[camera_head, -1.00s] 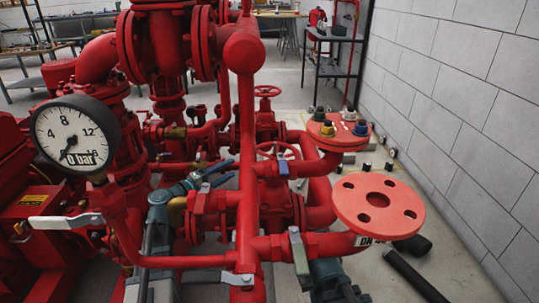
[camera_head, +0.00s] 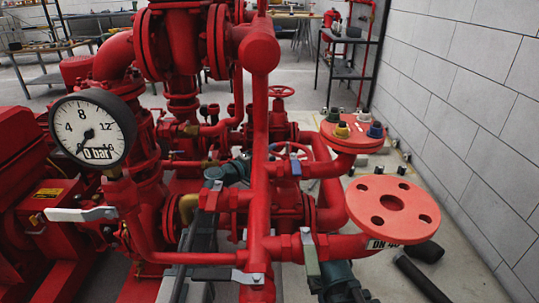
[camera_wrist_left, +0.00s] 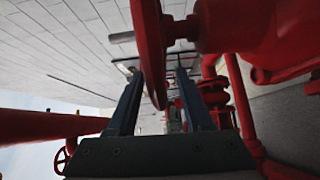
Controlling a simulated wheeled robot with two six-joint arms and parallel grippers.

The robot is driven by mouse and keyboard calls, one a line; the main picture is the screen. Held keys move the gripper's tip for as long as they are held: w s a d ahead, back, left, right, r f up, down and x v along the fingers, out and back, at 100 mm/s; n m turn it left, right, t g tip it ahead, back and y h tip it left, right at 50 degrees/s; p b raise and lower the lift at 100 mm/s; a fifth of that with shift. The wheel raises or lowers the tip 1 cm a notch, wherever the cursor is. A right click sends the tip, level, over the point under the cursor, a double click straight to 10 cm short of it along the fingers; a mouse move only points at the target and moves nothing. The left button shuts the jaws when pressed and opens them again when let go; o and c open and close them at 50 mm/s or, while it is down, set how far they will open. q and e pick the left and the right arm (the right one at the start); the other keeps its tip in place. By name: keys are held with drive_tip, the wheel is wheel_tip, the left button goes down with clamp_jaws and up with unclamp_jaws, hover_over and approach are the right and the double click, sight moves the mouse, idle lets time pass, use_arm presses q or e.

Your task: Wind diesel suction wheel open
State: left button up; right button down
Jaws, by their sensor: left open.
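Two red handwheels show in the head view. One (camera_head: 281,92) stands behind the upright red pipe. The other (camera_head: 294,149) is nearer and partly hidden by that pipe. I cannot tell which is the diesel suction wheel. My left gripper (camera_head: 240,168) is behind the pipework, its fingertips mostly hidden by the upright pipe. In the left wrist view its two fingers (camera_wrist_left: 160,95) are apart, with the edge of a dark red disc (camera_wrist_left: 149,45) between them. Another small handwheel (camera_wrist_left: 62,158) shows at lower left there. My right gripper is not in view.
The upright red pipe (camera_head: 259,200) stands in front of my left gripper. A pressure gauge (camera_head: 92,129) and a lever handle (camera_head: 80,214) are at left. A round flange (camera_head: 393,204) juts out at right. A block wall (camera_head: 470,110) bounds the right side.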

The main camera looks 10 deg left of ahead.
use_arm(q)
drive_tip(key=shift+w+d, duration=0.15)
drive_tip(key=shift+w, duration=0.05)
clamp_jaws()
idle(1.4)
